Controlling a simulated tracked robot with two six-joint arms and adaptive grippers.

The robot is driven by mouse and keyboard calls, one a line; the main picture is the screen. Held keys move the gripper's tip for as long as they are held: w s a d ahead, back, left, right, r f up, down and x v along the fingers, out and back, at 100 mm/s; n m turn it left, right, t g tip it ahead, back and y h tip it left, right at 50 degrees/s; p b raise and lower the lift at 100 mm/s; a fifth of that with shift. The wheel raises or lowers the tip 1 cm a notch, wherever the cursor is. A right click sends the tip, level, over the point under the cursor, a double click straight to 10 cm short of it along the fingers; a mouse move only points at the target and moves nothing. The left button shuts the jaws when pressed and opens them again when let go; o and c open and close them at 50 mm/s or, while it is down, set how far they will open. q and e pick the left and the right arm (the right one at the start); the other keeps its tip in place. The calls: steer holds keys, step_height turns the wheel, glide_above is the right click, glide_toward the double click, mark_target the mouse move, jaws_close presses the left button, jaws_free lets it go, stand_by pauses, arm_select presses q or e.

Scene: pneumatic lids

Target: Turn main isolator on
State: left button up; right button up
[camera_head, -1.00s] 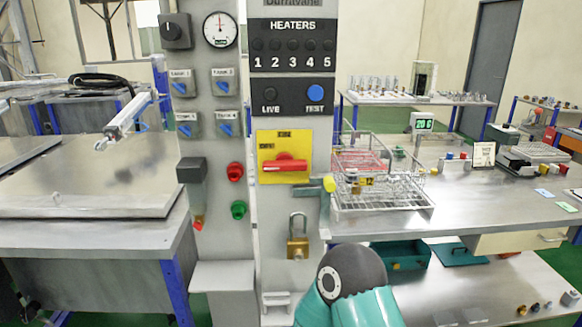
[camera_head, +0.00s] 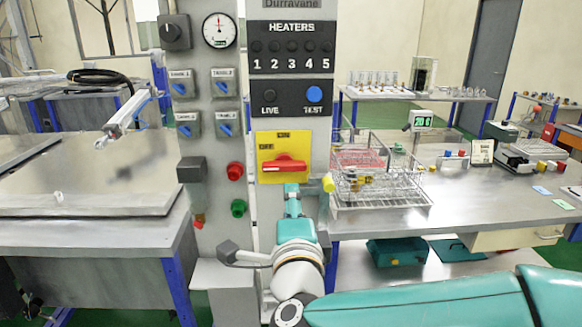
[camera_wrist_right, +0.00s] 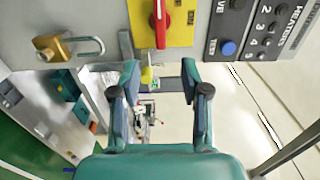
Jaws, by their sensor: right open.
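The main isolator is a yellow plate (camera_head: 267,142) on the grey panel with a red handle (camera_head: 287,164) lying roughly horizontal. An OFF label is at its left and another label is at its top. In the right wrist view the red handle (camera_wrist_right: 160,22) shows beyond the fingers, at the top. My right gripper (camera_head: 292,188) is just below the yellow plate, pointing up at it. In the right wrist view its two fingers (camera_wrist_right: 158,88) are spread with nothing held between them. Whether it touches the plate I cannot tell. My left gripper is not in view.
A brass padlock (camera_wrist_right: 52,48) hangs beside the isolator. A yellow knob (camera_head: 328,183) sticks out at the panel's right edge, close to a wire basket (camera_head: 380,200) on the bench. Green (camera_head: 238,208) and red (camera_head: 235,171) buttons are left of my gripper.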

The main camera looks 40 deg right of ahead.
mark_target(287, 170)
steer(key=p+x, duration=0.3)
steer(key=x, duration=1.1)
steer(key=shift+w+f, duration=0.1)
steer(key=shift+w, duration=0.25)
steer(key=shift+c, duration=0.2)
